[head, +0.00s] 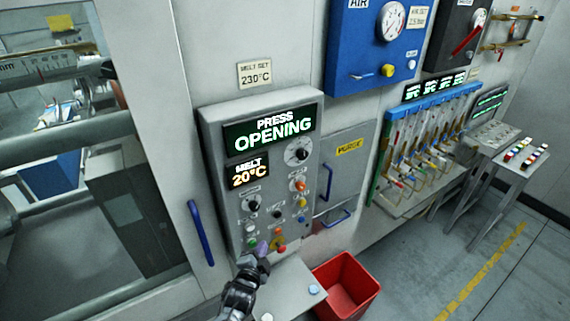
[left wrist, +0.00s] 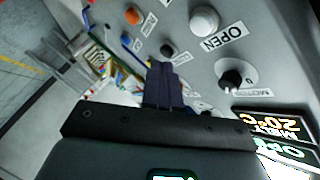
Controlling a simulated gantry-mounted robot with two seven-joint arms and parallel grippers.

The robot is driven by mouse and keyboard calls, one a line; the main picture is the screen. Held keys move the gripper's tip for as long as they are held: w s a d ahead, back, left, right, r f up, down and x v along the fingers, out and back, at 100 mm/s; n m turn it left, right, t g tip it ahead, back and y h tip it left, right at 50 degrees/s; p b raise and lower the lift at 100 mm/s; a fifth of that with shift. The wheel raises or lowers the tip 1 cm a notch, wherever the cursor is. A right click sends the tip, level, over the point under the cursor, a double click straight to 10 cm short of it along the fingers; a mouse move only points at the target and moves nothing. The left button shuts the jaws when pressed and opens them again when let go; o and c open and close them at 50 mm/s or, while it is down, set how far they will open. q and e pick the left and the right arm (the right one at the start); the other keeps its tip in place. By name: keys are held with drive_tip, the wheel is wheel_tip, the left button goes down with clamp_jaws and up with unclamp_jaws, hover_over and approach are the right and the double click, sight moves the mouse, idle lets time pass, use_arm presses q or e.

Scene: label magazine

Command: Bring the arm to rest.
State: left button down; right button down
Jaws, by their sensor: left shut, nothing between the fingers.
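My left gripper (head: 263,248) is in front of the lower part of a grey control panel (head: 218,135), near its bottom row of buttons. Its fingers are shut with nothing between them. In the left wrist view, the dark fingers (left wrist: 166,72) lie together and point at the panel face. A white button (left wrist: 204,18) labelled OPEN and a black knob (left wrist: 232,79) labelled MOTOR show beyond them. Whether the fingertips touch the panel I cannot tell. The panel display (head: 269,131) reads "PRESS OPENING", and a smaller display (head: 247,174) reads "MELT 20°C". My right gripper is not in view.
A grey ledge (head: 288,288) juts out below the panel. A red bin (head: 346,283) stands to its right. A blue door handle (head: 201,233) is left of the panel. A blue-framed hose rack (head: 420,150) and a small table (head: 513,160) stand further right; the floor (head: 440,250) before them is clear.

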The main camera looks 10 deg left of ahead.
use_arm(q)
drive_tip(key=s+f+g+p, duration=0.1)
drive_tip(key=s+f, duration=0.2)
drive_tip(key=s, duration=0.3)
drive_tip(key=s+f+n+g+p, duration=0.1)
drive_tip(key=s+f+g, duration=0.1)
drive_tip(key=s+f, duration=0.35)
drive_tip(key=s+f+g+p, duration=0.1)
drive_tip(key=s+f, duration=0.1)
drive_tip(key=s, duration=0.5)
drive_tip(key=s+a+r+n+g, duration=0.1)
drive_tip(key=s+r+n+g, duration=0.3)
drive_tip(key=s, duration=0.6)
drive_tip(key=s+a+r+n+g+p, duration=0.1)
drive_tip(key=s+r+n+g, duration=0.2)
drive_tip(key=s+r, duration=0.6)
drive_tip(key=shift+s+a+r+n+g+p, duration=0.15)
drive_tip(key=shift+s+n+g+p, duration=0.2)
drive_tip(key=shift+s+n, duration=0.7)
drive_tip(key=shift+s+m, duration=0.2)
drive_tip(key=shift+m, duration=0.05)
